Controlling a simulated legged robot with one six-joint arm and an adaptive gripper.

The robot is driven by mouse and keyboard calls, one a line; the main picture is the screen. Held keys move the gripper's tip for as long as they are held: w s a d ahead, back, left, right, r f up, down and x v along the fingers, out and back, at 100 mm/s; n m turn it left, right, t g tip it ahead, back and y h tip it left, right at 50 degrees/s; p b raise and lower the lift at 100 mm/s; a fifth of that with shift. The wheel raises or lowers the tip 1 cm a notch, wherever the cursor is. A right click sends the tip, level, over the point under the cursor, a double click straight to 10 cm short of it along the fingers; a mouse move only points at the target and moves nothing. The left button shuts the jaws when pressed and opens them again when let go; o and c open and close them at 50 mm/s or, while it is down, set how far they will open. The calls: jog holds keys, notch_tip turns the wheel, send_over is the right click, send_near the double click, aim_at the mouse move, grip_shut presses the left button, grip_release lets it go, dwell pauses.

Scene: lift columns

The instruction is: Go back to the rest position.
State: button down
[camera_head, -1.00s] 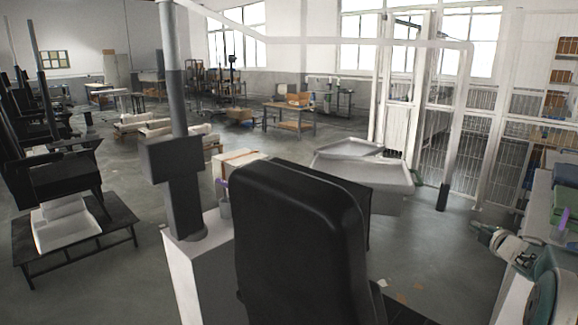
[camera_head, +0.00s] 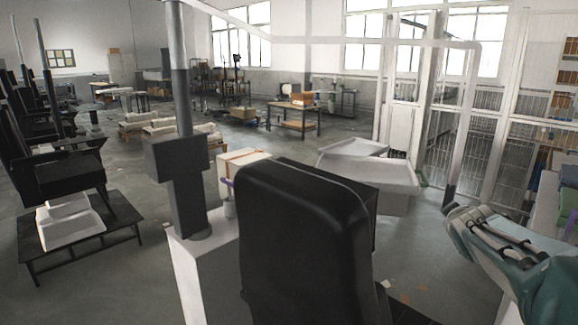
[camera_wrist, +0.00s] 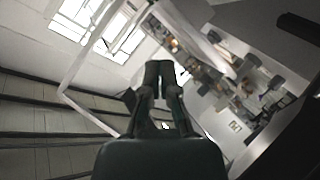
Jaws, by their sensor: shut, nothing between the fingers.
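My gripper (camera_wrist: 159,75) shows in the wrist view, with its two dark fingers together and nothing between them. It points out into open room space, and the picture there is strongly tilted. No object touches the fingertips. In the head view, a teal and white part of my arm with dark cables lies at the lower right. The fingers cannot be made out in that view.
A black chair back (camera_head: 303,245) stands close in front. Left of it are a grey column (camera_head: 182,185) on a white pedestal and a boxed carton (camera_head: 240,168). A pale grey tray-like bench (camera_head: 370,172) and white mesh fencing (camera_head: 490,160) stand behind.

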jog(key=s+a+f+m+g+y, duration=0.1)
jog(key=s+a+f+g, duration=0.1)
jog(key=s+a, duration=0.4)
jog(key=s+a+f+m+g+y, duration=0.2)
jog(key=s+a+f, duration=0.3)
jog(key=s, duration=0.8)
jog(key=s+a+f+m+g+y, duration=0.2)
jog(key=s+a+f+g, duration=0.1)
jog(key=s+a, duration=0.5)
jog(key=shift+s+a+f, duration=0.3)
jog(key=shift+s+f, duration=0.3)
jog(key=shift+s, duration=0.1)
